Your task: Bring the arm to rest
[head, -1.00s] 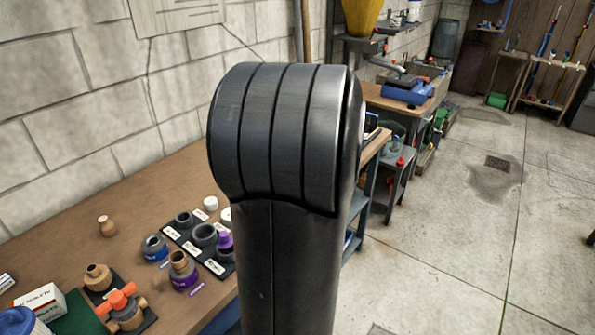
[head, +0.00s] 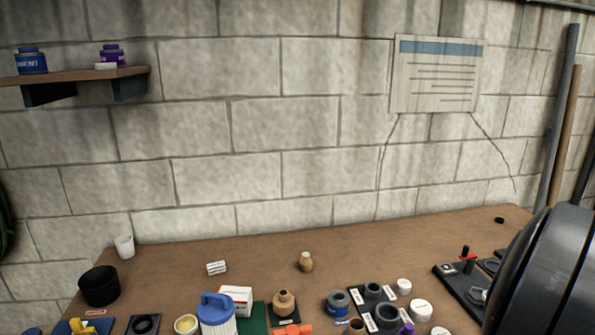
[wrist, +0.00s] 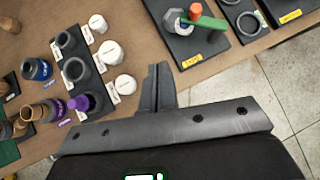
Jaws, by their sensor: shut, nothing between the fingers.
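My gripper (wrist: 157,90) shows in the wrist view with its fingers closed together and nothing between them. It is above the front edge of the wooden workbench (wrist: 215,82), between the white caps and a black tray. In the head view my dark arm fills the lower right corner and the gripper is out of sight. The workbench (head: 240,262) runs along the block wall in that view.
White caps (wrist: 113,53) and grey rings (wrist: 76,70) stand left of the gripper. A black tray (wrist: 200,45) with a green-handled valve (wrist: 205,20) lies ahead. Concrete floor (wrist: 285,100) is open at right. A blue-lidded jug (head: 217,315) stands at the bench front.

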